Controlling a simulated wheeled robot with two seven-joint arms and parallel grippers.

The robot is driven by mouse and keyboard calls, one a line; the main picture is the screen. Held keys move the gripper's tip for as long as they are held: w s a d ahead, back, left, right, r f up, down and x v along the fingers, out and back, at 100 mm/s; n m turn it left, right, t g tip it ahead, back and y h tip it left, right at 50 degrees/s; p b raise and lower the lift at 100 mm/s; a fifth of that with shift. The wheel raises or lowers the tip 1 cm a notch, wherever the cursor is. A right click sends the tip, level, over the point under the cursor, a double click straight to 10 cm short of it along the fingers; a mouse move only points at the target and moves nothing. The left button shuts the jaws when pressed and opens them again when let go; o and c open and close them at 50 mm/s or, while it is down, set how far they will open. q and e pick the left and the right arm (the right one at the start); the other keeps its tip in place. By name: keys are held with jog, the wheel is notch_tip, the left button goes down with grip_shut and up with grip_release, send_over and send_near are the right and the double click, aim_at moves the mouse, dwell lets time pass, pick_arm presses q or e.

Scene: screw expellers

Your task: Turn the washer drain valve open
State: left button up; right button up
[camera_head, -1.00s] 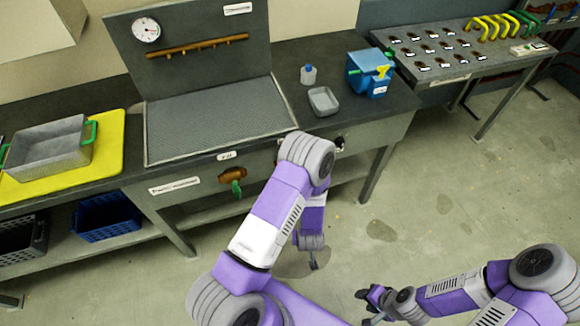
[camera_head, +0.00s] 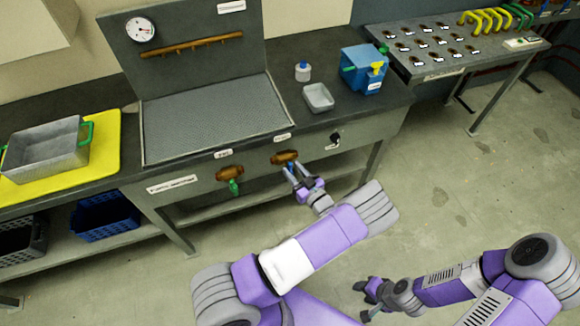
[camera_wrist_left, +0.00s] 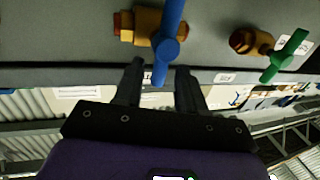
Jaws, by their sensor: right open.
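Two brass valves sit on the bench's front panel. The left valve (camera_head: 229,173) has a green handle (camera_head: 234,187). The right valve (camera_head: 284,157) has a blue handle (camera_head: 290,166); the small labels above them are too small to read surely. My left gripper (camera_head: 292,170) is at the blue handle, with fingers open. In the left wrist view, the end of the blue handle (camera_wrist_left: 168,40) reaches between the open fingers, with gaps on both sides. The green handle (camera_wrist_left: 287,56) is off to the right there. My right gripper (camera_head: 364,292) is open and empty, low above the floor.
A dark knob (camera_head: 335,138) is right of the blue valve on the panel. A grey tray (camera_head: 319,97), a bottle (camera_head: 303,71) and a blue container (camera_head: 356,72) stand on the bench top. The floor in front is clear.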

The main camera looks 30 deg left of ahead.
pick_arm(q)
jog(key=shift+x, duration=1.25)
grip_shut()
